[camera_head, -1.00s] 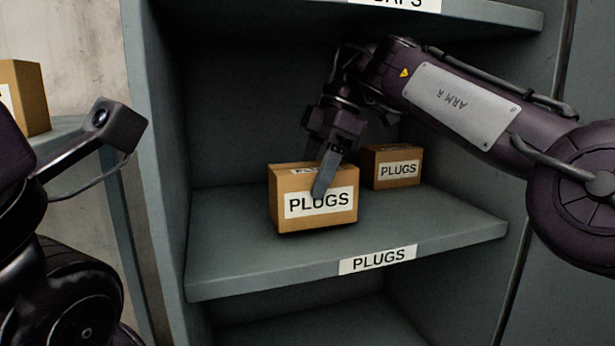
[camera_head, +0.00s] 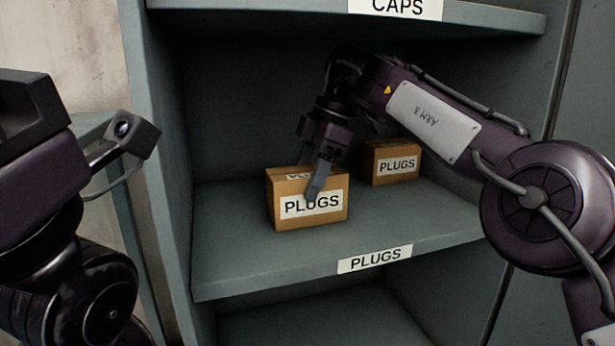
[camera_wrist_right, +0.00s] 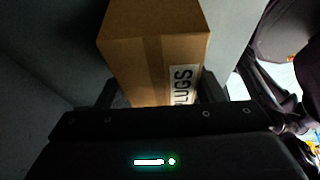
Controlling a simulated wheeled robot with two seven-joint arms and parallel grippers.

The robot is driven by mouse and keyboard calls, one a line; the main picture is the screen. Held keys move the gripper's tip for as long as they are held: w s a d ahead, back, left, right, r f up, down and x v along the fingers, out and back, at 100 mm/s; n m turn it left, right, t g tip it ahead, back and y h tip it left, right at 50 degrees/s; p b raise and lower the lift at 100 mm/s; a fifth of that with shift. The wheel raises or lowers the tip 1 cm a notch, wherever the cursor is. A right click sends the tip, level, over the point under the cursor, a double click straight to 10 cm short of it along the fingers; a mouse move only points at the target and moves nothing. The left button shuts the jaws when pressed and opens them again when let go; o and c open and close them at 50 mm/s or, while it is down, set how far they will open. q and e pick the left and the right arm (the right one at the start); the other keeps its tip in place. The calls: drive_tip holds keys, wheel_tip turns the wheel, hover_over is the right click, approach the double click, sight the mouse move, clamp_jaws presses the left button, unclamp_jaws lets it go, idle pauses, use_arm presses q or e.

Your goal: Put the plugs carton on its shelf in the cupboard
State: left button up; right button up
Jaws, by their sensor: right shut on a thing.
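A brown carton (camera_head: 283,215) with a white PLUGS label is at the PLUGS shelf (camera_head: 240,266) of the grey cupboard, left of the shelf's middle. My right gripper (camera_head: 317,185) reaches down from above and is shut on this carton, one finger lying over its labelled front. The right wrist view shows the carton (camera_wrist_right: 150,55) between the fingers. It looks upright and at or very near the shelf surface; I cannot tell whether it touches. My left arm shows at the left edge, but its gripper jaws do not show.
A second PLUGS carton (camera_head: 392,163) stands on the same shelf, behind and to the right. The CAPS shelf (camera_head: 250,8) is above, and the cupboard's left wall (camera_head: 160,150) is close on the left. The shelf's front right is free.

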drive_tip(key=shift+f, duration=0.1)
drive_tip(key=o, duration=1.2)
drive_tip(key=shift+d+r+p, duration=0.1)
drive_tip(key=shift+r+p, duration=0.25)
drive_tip(key=shift+r, duration=0.15)
drive_tip(key=d, duration=0.2)
drive_tip(key=w+d+p, duration=0.1)
drive_tip(key=d, duration=0.1)
drive_tip(key=w+d+p, duration=0.1)
drive_tip(key=d, duration=0.1)
drive_tip(key=shift+w+d+r, duration=0.1)
drive_tip(key=shift+d+r, duration=0.05)
drive_tip(key=shift+r, duration=0.2)
drive_tip(key=d+p, duration=0.1)
drive_tip(key=d, duration=0.1)
drive_tip(key=w+d+p, duration=0.1)
drive_tip(key=d, duration=0.1)
drive_tip(key=shift+w+r, duration=0.1)
drive_tip(key=shift+w+d+p, duration=0.15)
drive_tip(key=shift+d+p, duration=0.35)
drive_tip(key=shift+d, duration=0.1)
drive_tip(key=shift+d+f, duration=0.1)
drive_tip(key=shift+f, duration=0.15)
